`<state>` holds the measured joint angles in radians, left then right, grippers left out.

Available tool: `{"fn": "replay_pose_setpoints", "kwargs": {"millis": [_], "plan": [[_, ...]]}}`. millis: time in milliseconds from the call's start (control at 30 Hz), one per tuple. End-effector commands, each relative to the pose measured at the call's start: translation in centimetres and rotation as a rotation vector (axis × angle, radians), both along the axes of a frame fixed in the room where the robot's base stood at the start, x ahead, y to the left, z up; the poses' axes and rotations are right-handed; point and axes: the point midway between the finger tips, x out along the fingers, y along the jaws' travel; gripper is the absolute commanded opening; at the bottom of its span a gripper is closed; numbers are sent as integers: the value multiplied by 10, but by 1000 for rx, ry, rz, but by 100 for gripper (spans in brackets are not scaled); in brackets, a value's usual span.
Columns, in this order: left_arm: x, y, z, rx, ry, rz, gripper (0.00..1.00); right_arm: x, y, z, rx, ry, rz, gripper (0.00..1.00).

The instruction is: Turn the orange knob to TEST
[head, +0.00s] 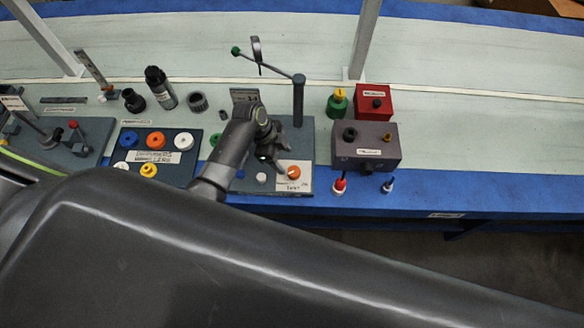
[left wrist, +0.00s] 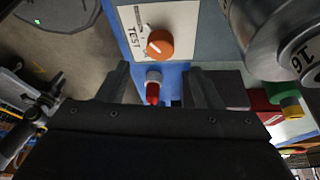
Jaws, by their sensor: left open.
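The orange knob (head: 293,172) sits on a white labelled plate (head: 294,185) at the front right corner of a dark grey panel. In the left wrist view the orange knob (left wrist: 160,44) shows from close by, with the word TEST (left wrist: 134,38) and dial marks beside it. I cannot tell for sure where its pointer stands. My left gripper (head: 266,153) is over the panel, just left of the knob. In the left wrist view my left gripper (left wrist: 160,70) is open and empty; the knob appears beyond its fingertips, apart from them. My right gripper is not in view.
A grey box (head: 366,146) with knobs stands right of the panel, with a red box (head: 373,102) behind it. A post with a lever (head: 298,100) rises behind the knob. A board of coloured caps (head: 155,157) lies left.

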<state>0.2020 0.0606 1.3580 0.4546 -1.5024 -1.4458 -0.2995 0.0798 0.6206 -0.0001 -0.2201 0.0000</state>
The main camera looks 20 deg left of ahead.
Motion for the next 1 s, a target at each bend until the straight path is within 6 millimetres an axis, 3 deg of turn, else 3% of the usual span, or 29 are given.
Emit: {"fn": "replay_pose_setpoints", "kwargs": {"millis": [200, 433, 933, 1000], "plan": [[2, -14, -35, 0, 2, -1, 59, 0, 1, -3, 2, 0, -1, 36], [3, -25, -61, 1, 0, 0, 59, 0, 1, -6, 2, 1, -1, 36], [3, -30, -71, 1, -2, 0, 59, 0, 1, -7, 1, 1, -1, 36], [3, -30, -71, 1, -2, 0, 52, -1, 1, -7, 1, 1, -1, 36]]}}
